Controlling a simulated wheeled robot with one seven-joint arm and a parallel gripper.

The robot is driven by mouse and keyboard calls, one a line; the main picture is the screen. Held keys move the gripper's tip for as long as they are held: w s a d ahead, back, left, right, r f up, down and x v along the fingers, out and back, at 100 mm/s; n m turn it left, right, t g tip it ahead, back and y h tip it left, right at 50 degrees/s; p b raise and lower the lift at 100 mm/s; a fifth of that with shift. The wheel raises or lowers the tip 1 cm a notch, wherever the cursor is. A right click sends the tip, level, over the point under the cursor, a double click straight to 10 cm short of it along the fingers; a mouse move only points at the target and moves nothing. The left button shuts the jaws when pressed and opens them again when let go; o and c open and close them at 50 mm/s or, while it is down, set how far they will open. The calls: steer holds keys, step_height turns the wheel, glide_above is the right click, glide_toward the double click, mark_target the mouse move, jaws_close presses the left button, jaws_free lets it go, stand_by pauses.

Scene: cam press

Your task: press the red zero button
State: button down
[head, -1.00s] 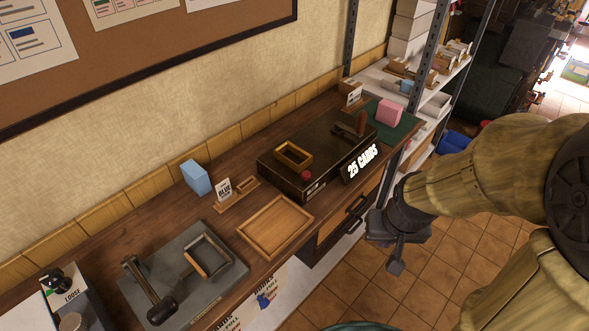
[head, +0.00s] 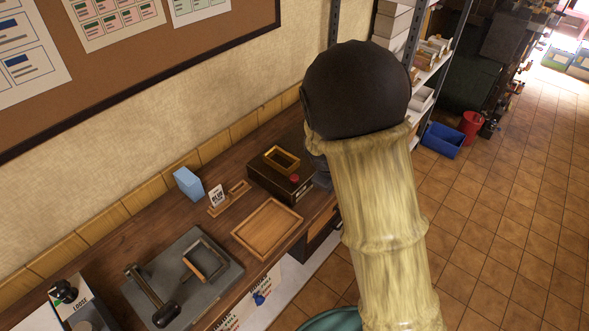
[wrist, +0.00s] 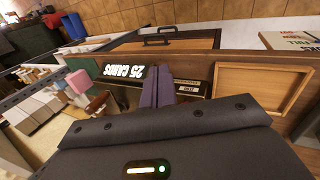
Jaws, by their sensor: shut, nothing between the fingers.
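The red button (head: 294,179) sits on top of a dark machine box (head: 262,184), at its front right corner in the head view. Just behind it on the box is a yellow-framed opening (head: 282,160). My gripper (wrist: 157,88) is shut and empty, pointing towards the box front.
A wooden tray (head: 267,229) lies left of the box, with a blue block (head: 188,184) behind it. A grey lever press (head: 182,278) stands further left. A pink block (wrist: 78,82) shows in the wrist view. Shelving (head: 425,75) stands beyond the counter's far end.

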steer(key=w+a+r+n+t+h+p, duration=0.1)
steer(key=w+a+n+t+p, duration=0.1)
steer(key=w+a+n, duration=0.35)
steer(key=r+n+t+p, duration=0.1)
steer(key=n+t+p, duration=0.1)
steer(key=n, duration=0.2)
glide_above(292, 179)
steer(key=shift+r+h, duration=0.15)
steer(key=shift+h, duration=0.15)
steer(key=shift+b, duration=0.35)
step_height(292, 179, down, 9)
steer(key=b, duration=0.6)
steer(key=shift+r, duration=0.1)
stand_by(0.7)
steer(key=shift+f+b, duration=0.45)
steer(key=shift+b, duration=0.2)
